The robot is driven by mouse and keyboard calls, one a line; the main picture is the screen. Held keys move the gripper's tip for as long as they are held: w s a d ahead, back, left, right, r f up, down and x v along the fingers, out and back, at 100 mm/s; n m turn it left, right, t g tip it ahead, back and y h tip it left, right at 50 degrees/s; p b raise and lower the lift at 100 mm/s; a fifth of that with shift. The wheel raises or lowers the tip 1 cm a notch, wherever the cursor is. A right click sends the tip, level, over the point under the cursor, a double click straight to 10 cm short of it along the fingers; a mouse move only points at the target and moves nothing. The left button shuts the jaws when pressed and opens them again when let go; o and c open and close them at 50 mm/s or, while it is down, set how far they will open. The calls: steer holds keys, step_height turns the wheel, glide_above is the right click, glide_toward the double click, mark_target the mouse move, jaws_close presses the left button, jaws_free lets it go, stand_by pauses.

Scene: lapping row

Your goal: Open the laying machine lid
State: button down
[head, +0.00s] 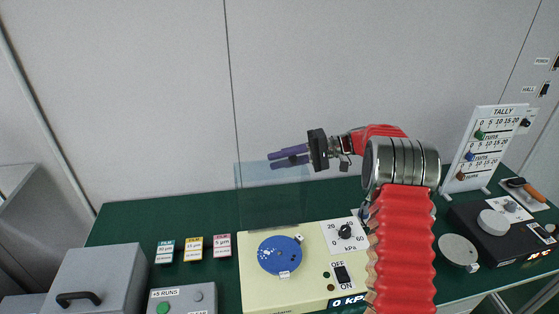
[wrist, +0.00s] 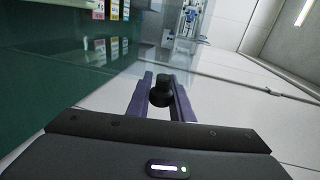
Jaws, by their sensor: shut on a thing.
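The laying machine (head: 312,265) is a cream box with a blue disc (head: 280,255) on top, a pressure dial and a black switch. Its clear lid (head: 262,200) stands raised, roughly upright, at the back of the machine; it also shows as a see-through sheet in the wrist view (wrist: 125,62). My gripper (head: 287,158) is at the lid's upper right edge. Its purple fingers are shut on the lid's black knob (wrist: 160,91), which sits between them in the wrist view. In the head view the fingers mostly hide the knob.
Several small labelled boxes (head: 194,249) and a grey run-counter box (head: 183,300) stand left of the machine. A grey case with a handle (head: 95,280) is further left. A tally board (head: 484,148) and a black device (head: 503,238) are right. A pale wall rises behind.

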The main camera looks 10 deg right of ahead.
steer(key=shift+s+f, duration=0.1)
steer(key=shift+f, duration=0.15)
steer(key=c, duration=1.9)
jaws_free()
steer(key=shift+c, duration=0.2)
steer(key=o, duration=0.4)
steer(key=shift+r, duration=0.15)
steer(key=shift+d, duration=0.1)
steer(key=d, duration=0.4)
steer(key=d+r, duration=0.1)
steer(key=d, duration=0.4)
steer(key=d+r, duration=0.1)
steer(key=d, duration=0.3)
steer(key=shift+s+d+r, duration=0.2)
steer(key=shift+d+r, duration=0.05)
steer(key=shift+s, duration=0.1)
